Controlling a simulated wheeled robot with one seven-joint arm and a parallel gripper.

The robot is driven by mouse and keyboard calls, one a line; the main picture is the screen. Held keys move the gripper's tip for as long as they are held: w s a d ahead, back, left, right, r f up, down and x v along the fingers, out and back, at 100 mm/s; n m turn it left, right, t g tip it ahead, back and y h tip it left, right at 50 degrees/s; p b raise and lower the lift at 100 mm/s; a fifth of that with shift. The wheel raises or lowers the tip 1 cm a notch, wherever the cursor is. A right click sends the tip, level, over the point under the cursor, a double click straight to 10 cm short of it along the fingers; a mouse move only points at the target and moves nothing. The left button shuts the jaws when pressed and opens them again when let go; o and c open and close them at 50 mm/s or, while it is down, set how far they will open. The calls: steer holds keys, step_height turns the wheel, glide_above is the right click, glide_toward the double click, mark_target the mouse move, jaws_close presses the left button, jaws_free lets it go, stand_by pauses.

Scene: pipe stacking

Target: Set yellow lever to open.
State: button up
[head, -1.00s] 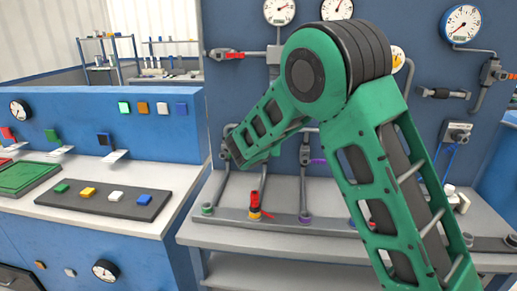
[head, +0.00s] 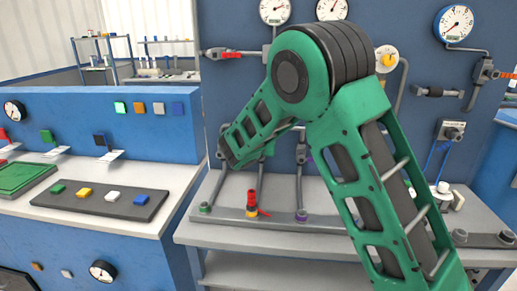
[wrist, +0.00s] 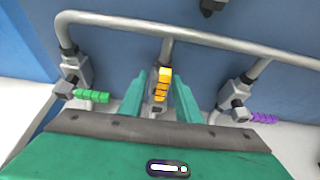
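The yellow lever (wrist: 161,87) hangs from a valve on a grey pipe at the middle of the wrist view. It points down toward my gripper, yellow at its top and orange below. My gripper (wrist: 160,78) is open, with one teal finger on each side of the lever. Narrow gaps show between the lever and both fingers, so it is not clamped. In the head view my arm hides the yellow lever and most of my gripper.
A green lever (wrist: 92,96) sticks out at left and a purple lever (wrist: 264,118) at right, each on its own valve. A pipe (wrist: 200,32) runs across above. In the head view, a red lever (head: 252,196) stands on the lower bench rail.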

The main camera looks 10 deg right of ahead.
steer(key=shift+s+r, duration=0.1)
steer(key=v, duration=1)
steer(key=shift+s, duration=0.25)
steer(key=shift+a, duration=0.15)
steer(key=s+d+f+m+g, duration=0.1)
steer(key=s+d+m+g, duration=0.1)
steer(key=s+d+m, duration=0.55)
steer(key=s+d+m+g+h, duration=0.1)
steer(key=s+d+m+g, duration=0.3)
steer(key=d, duration=0.6)
steer(key=s+d+f+m+g, duration=0.1)
steer(key=s+d+m, duration=0.4)
steer(key=d+m, duration=0.25)
steer(key=s+d+f+m+g+y, duration=0.1)
steer(key=s+m+g+y, duration=0.1)
steer(key=s+m, duration=0.8)
steer(key=s+d+f+m+g+y, duration=0.1)
steer(key=s+m, duration=0.9)
steer(key=s, duration=1.1)
steer(key=d+g+y, duration=0.1)
steer(key=g+y, duration=0.1)
steer(key=shift+s+g, duration=0.2)
steer(key=shift+g, duration=0.2)
